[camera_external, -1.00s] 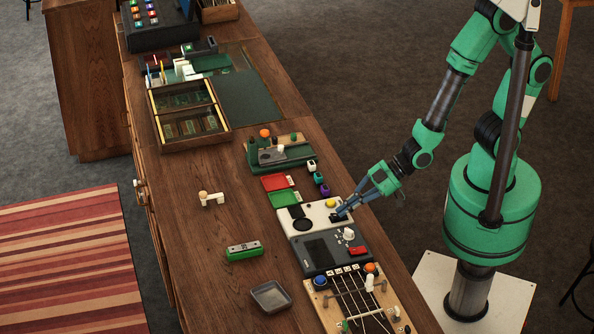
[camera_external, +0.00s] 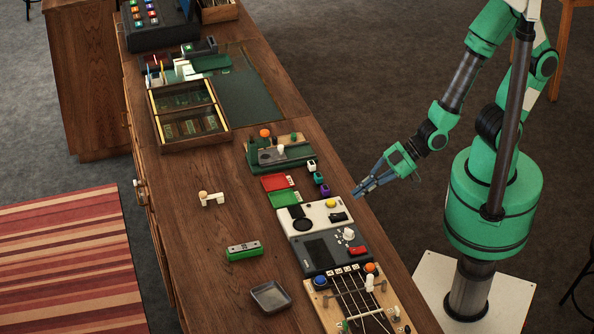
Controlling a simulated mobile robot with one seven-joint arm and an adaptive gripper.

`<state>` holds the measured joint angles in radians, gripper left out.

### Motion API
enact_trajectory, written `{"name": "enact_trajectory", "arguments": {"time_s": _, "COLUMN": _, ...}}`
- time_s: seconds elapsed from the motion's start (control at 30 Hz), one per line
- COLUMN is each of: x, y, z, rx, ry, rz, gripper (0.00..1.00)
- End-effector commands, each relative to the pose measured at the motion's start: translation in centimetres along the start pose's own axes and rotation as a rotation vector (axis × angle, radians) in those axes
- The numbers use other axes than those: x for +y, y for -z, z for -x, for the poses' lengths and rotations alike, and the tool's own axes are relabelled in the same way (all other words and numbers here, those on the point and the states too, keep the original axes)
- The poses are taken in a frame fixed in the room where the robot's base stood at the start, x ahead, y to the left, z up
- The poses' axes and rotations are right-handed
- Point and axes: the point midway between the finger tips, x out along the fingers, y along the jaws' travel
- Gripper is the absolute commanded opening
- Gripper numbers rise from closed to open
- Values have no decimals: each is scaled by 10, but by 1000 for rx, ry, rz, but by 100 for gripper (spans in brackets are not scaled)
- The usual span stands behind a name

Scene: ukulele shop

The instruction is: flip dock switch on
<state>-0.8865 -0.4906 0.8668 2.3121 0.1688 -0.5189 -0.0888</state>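A white panel (camera_external: 309,227) lies on the bench with a round dark pad, a yellow button (camera_external: 331,203) and a small black switch (camera_external: 338,217) at its right edge. A dark grey unit with a screen (camera_external: 325,254) sits just in front of it, with a white knob (camera_external: 349,234) and a red switch (camera_external: 357,250). No label shows which of these is the dock switch, and the switch positions are too small to read. My gripper (camera_external: 357,192) is in the air beyond the panel's right edge, apart from it, and appears empty. Its finger gap is unclear.
A stringed board (camera_external: 352,300) lies in front of the grey unit. Red (camera_external: 275,182) and green (camera_external: 283,199) trays and a green stand (camera_external: 283,158) lie behind the panel. A grey dish (camera_external: 270,296) and a green block (camera_external: 244,251) lie left. The bench's left side has free room.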

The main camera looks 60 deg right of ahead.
Motion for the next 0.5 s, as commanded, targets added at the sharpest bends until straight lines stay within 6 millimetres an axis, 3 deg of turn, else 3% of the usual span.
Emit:
{"name": "enact_trajectory", "arguments": {"time_s": 0.2, "x": 0, "y": -1, "z": 31, "rx": 3, "ry": 1, "rz": 1, "gripper": 0}}
{"name": "enact_trajectory", "arguments": {"time_s": 0.5, "x": 0, "y": -4, "z": 56, "rx": 2, "ry": 0, "rz": 1, "gripper": 0}}
